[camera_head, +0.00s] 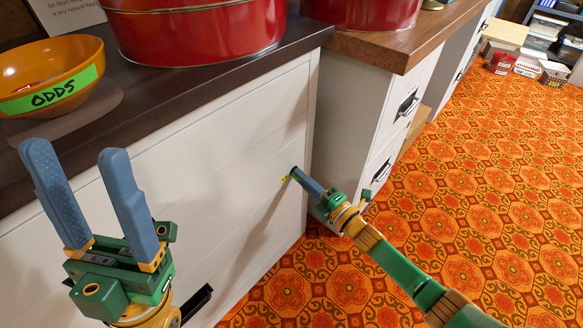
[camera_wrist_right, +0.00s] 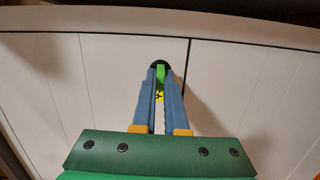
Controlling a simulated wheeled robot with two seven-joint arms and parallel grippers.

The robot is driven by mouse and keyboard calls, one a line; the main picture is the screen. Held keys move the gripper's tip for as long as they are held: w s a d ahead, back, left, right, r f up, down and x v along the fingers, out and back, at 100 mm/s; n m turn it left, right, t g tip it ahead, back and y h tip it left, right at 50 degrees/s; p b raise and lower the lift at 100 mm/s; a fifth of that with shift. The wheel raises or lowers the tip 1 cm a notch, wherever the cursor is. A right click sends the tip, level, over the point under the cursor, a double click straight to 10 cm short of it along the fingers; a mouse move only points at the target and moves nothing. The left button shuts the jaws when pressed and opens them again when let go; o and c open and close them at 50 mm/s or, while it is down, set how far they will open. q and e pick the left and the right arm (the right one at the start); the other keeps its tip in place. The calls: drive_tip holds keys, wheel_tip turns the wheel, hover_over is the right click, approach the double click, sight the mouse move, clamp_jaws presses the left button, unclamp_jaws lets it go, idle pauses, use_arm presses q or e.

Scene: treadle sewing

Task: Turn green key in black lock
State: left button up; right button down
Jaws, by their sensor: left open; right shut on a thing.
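The black lock (camera_wrist_right: 159,64) sits on the white cabinet front, near the dark seam between two panels. The green key (camera_wrist_right: 160,75) is at the lock, between my right gripper's fingertips, with a small yellow-and-black tag (camera_wrist_right: 159,97) below it. My right gripper (camera_wrist_right: 160,84) is shut on the key. In the head view my right gripper (camera_head: 297,176) reaches the cabinet front from the right, and its fingers mostly hide key and lock. I cannot tell how far the key is turned. My left gripper (camera_head: 80,185) is open and empty, in front of the cabinet at left.
An orange bowl (camera_head: 45,78) marked ODDS and a red tin (camera_head: 195,30) stand on the dark cabinet top (camera_head: 150,100). A white drawer unit (camera_head: 365,110) stands to the right. The orange patterned carpet (camera_head: 490,200) is open at right.

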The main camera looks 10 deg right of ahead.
drive_tip(key=shift+r+m+g+p, duration=0.15)
drive_tip(key=shift+m+g+p, duration=0.25)
drive_tip(key=shift+m, duration=0.7)
drive_tip(key=c, duration=0.9)
unclamp_jaws()
drive_tip(key=shift+w+a, duration=0.1)
drive_tip(key=shift+c, duration=0.3)
drive_tip(key=d+p+v, duration=0.1)
drive_tip(key=p+v, duration=0.2)
drive_tip(key=v, duration=0.4)
drive_tip(key=shift+w+f, duration=0.15)
drive_tip(key=shift+f, duration=0.15)
